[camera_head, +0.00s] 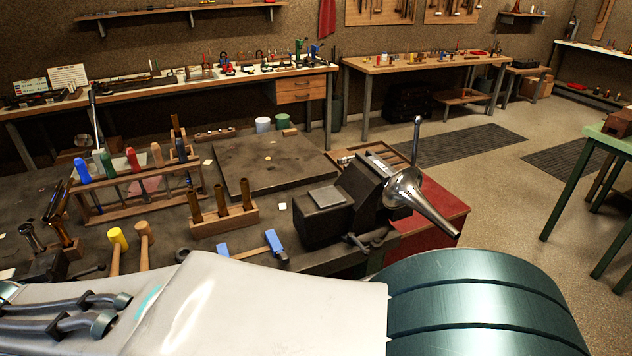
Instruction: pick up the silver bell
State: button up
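The silver bell (417,197) is a shiny flared cone at the right end of the dark bench vise (350,200). Its wide end is up beside the vise jaws and its narrow end points down to the right, past the bench edge. I cannot tell whether the jaws grip it or it only rests against them. My white and teal arm crosses the bottom of the view, in front of the bench. My gripper is not in view.
Left of the vise are a flat dark plate (270,170), a wooden block with brass tubes (222,219), a screwdriver rack (140,185) and mallets (118,242). A red cabinet (440,217) stands behind the bell. Open floor lies to the right, before a green table (609,138).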

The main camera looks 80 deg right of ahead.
aim_at(403, 188)
jog(key=u, duration=0.25)
jog(key=i, duration=0.65)
jog(key=z, duration=4.35)
jog(key=i, duration=0.5)
jog(key=k, duration=0.5)
jog(key=z, duration=1.1)
jog(key=i, duration=1)
